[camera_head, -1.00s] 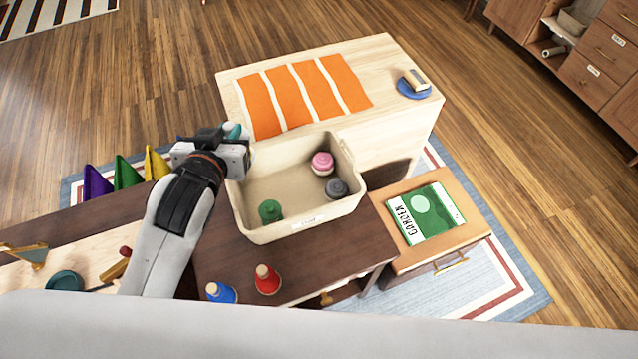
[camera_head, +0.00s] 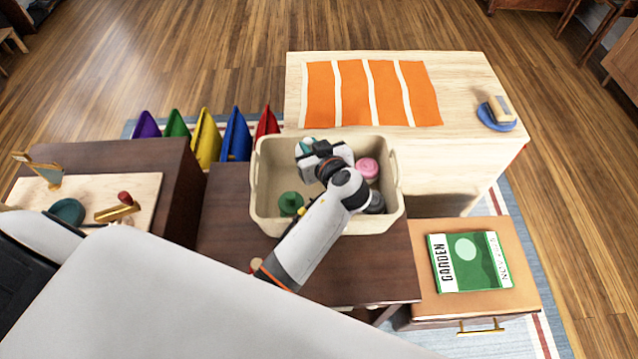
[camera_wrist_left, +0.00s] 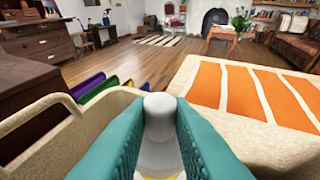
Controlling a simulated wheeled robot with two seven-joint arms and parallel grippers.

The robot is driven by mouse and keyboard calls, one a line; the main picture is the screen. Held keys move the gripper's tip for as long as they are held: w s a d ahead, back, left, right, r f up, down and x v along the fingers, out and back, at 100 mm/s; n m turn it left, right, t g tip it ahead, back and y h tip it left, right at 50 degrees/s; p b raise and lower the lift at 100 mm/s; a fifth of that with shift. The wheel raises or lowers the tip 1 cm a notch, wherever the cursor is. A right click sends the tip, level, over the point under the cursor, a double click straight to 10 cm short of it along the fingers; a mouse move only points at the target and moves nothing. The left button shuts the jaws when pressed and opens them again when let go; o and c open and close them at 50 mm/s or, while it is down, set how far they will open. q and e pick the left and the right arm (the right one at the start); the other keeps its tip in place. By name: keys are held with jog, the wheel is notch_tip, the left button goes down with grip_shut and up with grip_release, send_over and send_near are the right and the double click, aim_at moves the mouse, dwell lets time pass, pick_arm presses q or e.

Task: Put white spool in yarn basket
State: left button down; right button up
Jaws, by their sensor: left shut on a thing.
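The white spool (camera_wrist_left: 158,125) is upright between the teal finger pads of my left gripper (camera_wrist_left: 157,108) in the wrist view. In the head view my left gripper (camera_head: 308,147) is over the yarn basket, and the spool is hard to make out there. The yarn basket (camera_head: 258,188) is a cream, open-topped bin. It holds a green spool (camera_head: 290,203), a pink spool (camera_head: 367,168) and a grey spool (camera_head: 376,203); my arm partly covers the basket's middle. Its rim also shows in the wrist view (camera_wrist_left: 40,106). My right gripper is not in view.
The basket stands on a dark wooden top (camera_head: 225,225). Behind it is a pale table with an orange striped cloth (camera_head: 385,95) and a blue dish (camera_head: 492,118). A green book (camera_head: 468,262) lies at right. Several coloured upright pieces (camera_head: 205,140) stand at left.

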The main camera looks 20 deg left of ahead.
pick_arm(q)
notch_tip(320, 180, down, 3)
jog(key=shift+a+f, duration=0.1)
notch_tip(320, 180, down, 4)
jog(key=shift+f, duration=0.2)
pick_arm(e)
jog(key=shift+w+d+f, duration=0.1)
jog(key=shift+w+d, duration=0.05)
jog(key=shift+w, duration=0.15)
pick_arm(q)
jog(key=shift+f+b, duration=0.15)
jog(key=shift+b, duration=0.15)
jog(key=c, duration=1.3)
grip_release()
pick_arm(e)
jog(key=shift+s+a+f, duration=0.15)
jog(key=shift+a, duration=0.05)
pick_arm(q)
jog(key=shift+r, duration=0.2)
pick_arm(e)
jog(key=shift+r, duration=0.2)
